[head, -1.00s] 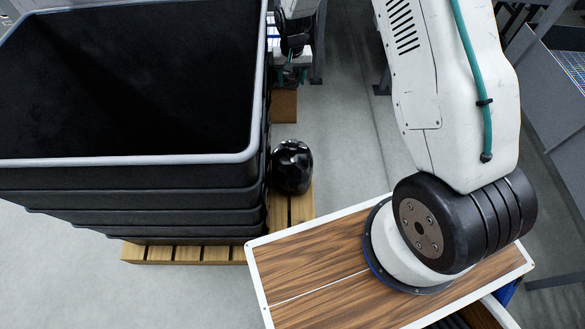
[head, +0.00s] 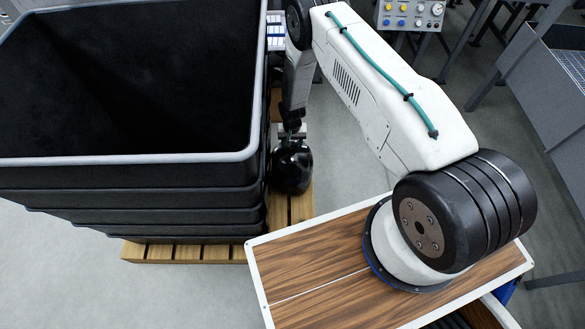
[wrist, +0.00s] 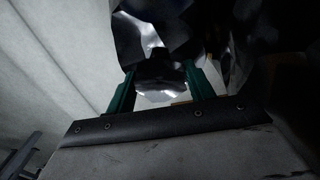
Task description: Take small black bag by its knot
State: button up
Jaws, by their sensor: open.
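The small black bag (head: 291,170) is a glossy, rounded bag standing on the wooden pallet, close beside the stack of black bins. My gripper (head: 291,133) is at the top of the bag in the head view. In the wrist view the two green fingers of my gripper (wrist: 158,84) are apart, with shiny black plastic of the bag (wrist: 150,20) ahead of and between them. The knot is not clearly distinct; the gripper hides the bag's top in the head view.
The large stacked black bins (head: 150,158) with a grey rim rise directly left of the bag. The wooden pallet (head: 300,206) lies under them. A panel with gauges and buttons (head: 410,15) is at the back. Grey floor to the right of the bag is open.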

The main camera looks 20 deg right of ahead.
aim_at(292, 162)
notch_tip(292, 162, down, 4)
jog(key=shift+r, duration=0.2)
grip_shut()
dwell(1.4)
